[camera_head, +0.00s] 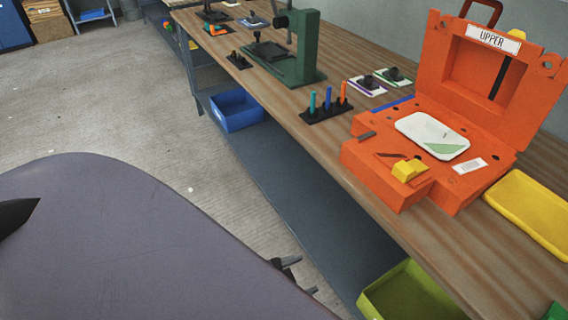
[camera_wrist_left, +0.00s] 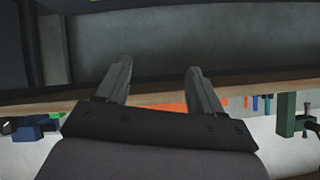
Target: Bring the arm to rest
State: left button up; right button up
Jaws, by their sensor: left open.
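My left gripper (camera_head: 303,276) shows only in part in the head view, beyond the edge of my large grey arm link, low beside the front of the workbench. In the left wrist view its two fingers (camera_wrist_left: 158,68) stand wide apart with nothing between them. The orange mould (camera_head: 432,185) lies open on the workbench, its lid marked UPPER raised, well to the right of the gripper. A bit of orange (camera_wrist_left: 172,107) shows behind the fingers in the wrist view. My right gripper is in neither view.
The wooden workbench (camera_head: 330,150) runs diagonally, with a green press (camera_head: 305,50), a rack of coloured tools (camera_head: 327,108) and a yellow tray (camera_head: 530,212) on it. A blue bin (camera_head: 238,110) and a green bin (camera_head: 405,295) sit lower down. Floor at left (camera_head: 110,110) is clear.

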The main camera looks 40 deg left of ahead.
pick_arm(q)
jog(key=s+f+n, duration=0.1)
jog(key=n, duration=0.1)
jog(key=s+a+f+n, duration=0.1)
jog(key=s+n, duration=0.1)
jog(key=shift+s+a+f+y, duration=0.15)
jog(key=shift+s+f+y, duration=0.05)
jog(key=shift+s+y, duration=0.1)
jog(key=shift+w, duration=0.1)
dwell(0.8)
